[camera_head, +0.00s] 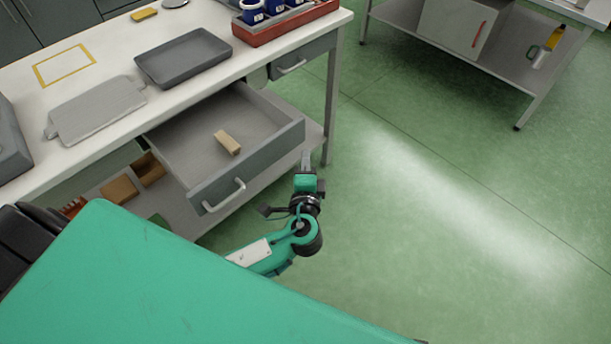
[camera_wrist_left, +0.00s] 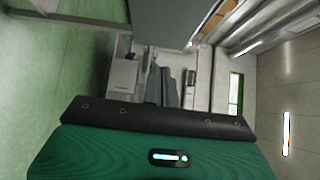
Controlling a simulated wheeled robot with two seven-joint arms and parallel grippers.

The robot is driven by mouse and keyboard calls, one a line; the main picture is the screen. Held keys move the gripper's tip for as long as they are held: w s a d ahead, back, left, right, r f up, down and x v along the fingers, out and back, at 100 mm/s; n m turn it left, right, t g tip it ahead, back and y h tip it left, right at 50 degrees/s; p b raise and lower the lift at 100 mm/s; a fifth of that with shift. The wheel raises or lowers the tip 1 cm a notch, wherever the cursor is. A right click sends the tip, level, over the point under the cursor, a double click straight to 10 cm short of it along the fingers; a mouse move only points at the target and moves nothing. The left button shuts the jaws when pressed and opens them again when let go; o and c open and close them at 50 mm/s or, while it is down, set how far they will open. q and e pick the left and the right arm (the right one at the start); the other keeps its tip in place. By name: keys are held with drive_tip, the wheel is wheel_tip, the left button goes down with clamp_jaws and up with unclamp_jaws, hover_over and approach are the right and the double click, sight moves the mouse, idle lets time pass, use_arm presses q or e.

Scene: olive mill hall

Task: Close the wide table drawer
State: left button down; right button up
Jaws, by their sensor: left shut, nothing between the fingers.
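The wide table drawer (camera_head: 237,180) is pulled well out from under the white-topped table. Its grey front carries a pale bar handle (camera_head: 224,196), and a small tan wooden block (camera_head: 227,142) lies inside. My left gripper (camera_head: 306,160) is shut and empty, just outside the drawer's front right corner. Its fingers point towards the table, and I cannot tell whether they touch the drawer front. The left wrist view looks steeply tilted, and the drawer is hard to make out there. My right gripper is not in view.
The table (camera_head: 215,79) holds a dark grey tray (camera_head: 183,58), a grey board (camera_head: 96,108) and a red crate (camera_head: 290,25) with blue cups. A narrower drawer (camera_head: 303,57) beside it looks shut. A lower shelf holds wooden boxes. Green floor on the right is clear.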

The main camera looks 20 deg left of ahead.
sight(234, 108)
use_arm(q)
drive_tip(key=shift+w+a+p, duration=0.1)
drive_tip(key=shift+w+a, duration=0.3)
drive_tip(key=shift+a, duration=0.3)
drive_tip(key=shift+w+a+p, duration=0.1)
drive_tip(key=shift+w+a, duration=0.3)
drive_tip(key=shift+a, duration=0.25)
drive_tip(key=shift+w+a+p, duration=0.1)
drive_tip(key=shift+w+a, duration=0.3)
drive_tip(key=shift+a, duration=0.3)
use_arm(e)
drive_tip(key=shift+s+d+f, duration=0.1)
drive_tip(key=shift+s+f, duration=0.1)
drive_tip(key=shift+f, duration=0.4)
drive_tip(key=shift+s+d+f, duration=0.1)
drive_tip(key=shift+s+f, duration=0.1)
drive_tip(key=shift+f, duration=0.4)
